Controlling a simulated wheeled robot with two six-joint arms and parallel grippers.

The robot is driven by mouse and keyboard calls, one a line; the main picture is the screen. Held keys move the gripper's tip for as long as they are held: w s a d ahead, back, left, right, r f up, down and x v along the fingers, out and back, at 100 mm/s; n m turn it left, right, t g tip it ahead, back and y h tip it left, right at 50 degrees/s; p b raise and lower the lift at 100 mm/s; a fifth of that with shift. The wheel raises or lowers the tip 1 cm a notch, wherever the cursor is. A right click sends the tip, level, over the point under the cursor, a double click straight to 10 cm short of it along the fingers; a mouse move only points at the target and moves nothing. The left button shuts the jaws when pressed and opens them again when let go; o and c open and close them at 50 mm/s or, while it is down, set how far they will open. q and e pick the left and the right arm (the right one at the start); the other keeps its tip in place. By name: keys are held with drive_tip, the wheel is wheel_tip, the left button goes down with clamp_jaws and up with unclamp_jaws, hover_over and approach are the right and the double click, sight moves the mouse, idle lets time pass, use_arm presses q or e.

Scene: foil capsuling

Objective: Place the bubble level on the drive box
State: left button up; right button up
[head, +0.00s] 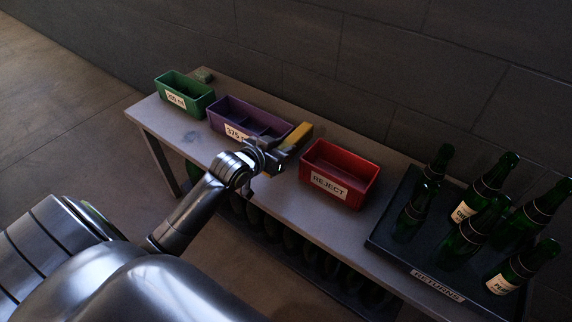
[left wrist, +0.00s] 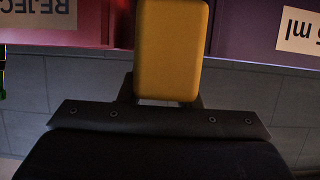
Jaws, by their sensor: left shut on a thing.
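A yellow bar, which looks like the bubble level (head: 299,138), is held in my left gripper (head: 277,156) above the bench, between the purple and red bins. In the left wrist view the yellow level (left wrist: 172,50) stands out from the dark gripper mount, and its vial cannot be made out. My left gripper is shut on it. I cannot pick out a drive box in either view. My right gripper is not in view.
On the bench (head: 268,205) stand a green bin (head: 183,85), a purple bin (head: 222,108) and a red REJECT bin (head: 366,188). A small greenish block (head: 203,75) lies behind the green bin. A black RETURNS tray (head: 385,243) at right holds several green bottles.

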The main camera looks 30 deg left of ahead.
use_arm(q)
wheel_tip(320, 180, down, 2)
drive_tip(key=shift+f, duration=0.1)
wheel_tip(320, 180, down, 3)
drive_tip(key=shift+r+b, duration=0.1)
drive_tip(key=shift+b, duration=0.65)
drive_tip(key=shift+f, duration=0.35)
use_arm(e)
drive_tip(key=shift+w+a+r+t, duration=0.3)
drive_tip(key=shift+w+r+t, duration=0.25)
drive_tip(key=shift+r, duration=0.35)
use_arm(q)
drive_tip(key=shift+f, duration=0.15)
drive_tip(key=o, duration=0.8)
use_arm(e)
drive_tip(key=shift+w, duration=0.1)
